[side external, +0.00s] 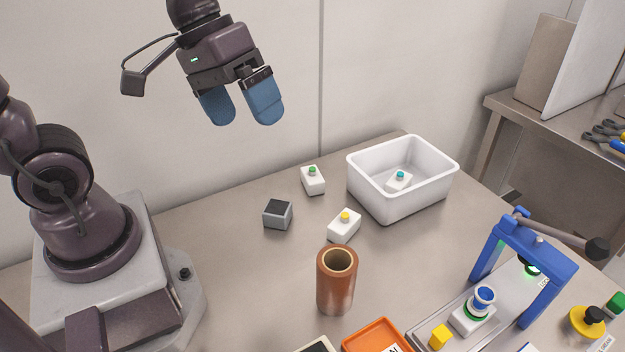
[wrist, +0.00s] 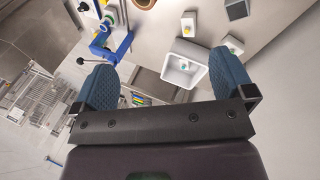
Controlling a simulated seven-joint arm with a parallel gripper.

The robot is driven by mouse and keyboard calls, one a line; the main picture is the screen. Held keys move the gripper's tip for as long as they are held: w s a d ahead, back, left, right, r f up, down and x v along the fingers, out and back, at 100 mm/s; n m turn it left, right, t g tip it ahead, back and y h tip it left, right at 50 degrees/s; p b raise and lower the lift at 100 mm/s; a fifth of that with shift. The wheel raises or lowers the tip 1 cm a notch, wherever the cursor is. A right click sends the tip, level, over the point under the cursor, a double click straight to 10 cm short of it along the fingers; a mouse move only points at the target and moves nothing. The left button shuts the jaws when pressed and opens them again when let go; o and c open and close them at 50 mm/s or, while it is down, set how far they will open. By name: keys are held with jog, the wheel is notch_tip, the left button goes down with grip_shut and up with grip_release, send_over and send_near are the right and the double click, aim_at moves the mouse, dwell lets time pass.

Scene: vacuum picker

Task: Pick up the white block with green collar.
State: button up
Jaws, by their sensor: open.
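A white block with a small green top (side external: 313,183) stands on the steel table left of the white bin. It also shows in the wrist view (wrist: 233,44), partly beside my right-hand finger. Another white block (side external: 470,320), with a green ring under a blue cup-like top, sits in the fixture at the lower right. My gripper (side external: 244,112) is open and empty, high above the table at the back, well apart from both blocks. Its two blue fingers frame the lower part of the wrist view (wrist: 165,82).
A white bin (side external: 401,205) holds a teal-topped white block (side external: 398,181). A yellow-topped white block (side external: 344,228), a grey cube (side external: 278,214) and a copper-coloured tube (side external: 336,285) stand nearby. A blue arch (side external: 555,287) with a lever rises at right. The table's left middle is clear.

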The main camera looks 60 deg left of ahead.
jog(key=w+f+n+h, duration=0.5)
jog(key=w+n, duration=0.1)
jog(key=w, duration=0.1)
jog(key=n+t+y, duration=0.1)
jog(key=n+t, duration=0.8)
jog(key=n, duration=0.9)
send_over(304, 175)
jog(key=s+d, duration=0.1)
jog(key=d, duration=0.4)
notch_tip(304, 175, down, 16)
jog(key=a+f+n+y, duration=0.1)
jog(key=f+n, duration=0.1)
jog(key=s+a+f+n+t+y, duration=0.1)
jog(key=a+f+y, duration=0.1)
jog(key=f, duration=0.1)
jog(key=a+f+n+y, duration=0.1)
jog(key=a+f+n, duration=0.1)
jog(key=shift+s+a+f+n+y, duration=0.15)
jog(key=shift+s+f+n+y, duration=0.1)
jog(key=shift+f+n+y, duration=0.05)
jog(key=shift+w+f+t, duration=0.1)
jog(key=shift+f+t, duration=0.1)
jog(key=shift+t, duration=0.1)
jog(key=shift+x, duration=2.3)
jog(key=c, duration=1)
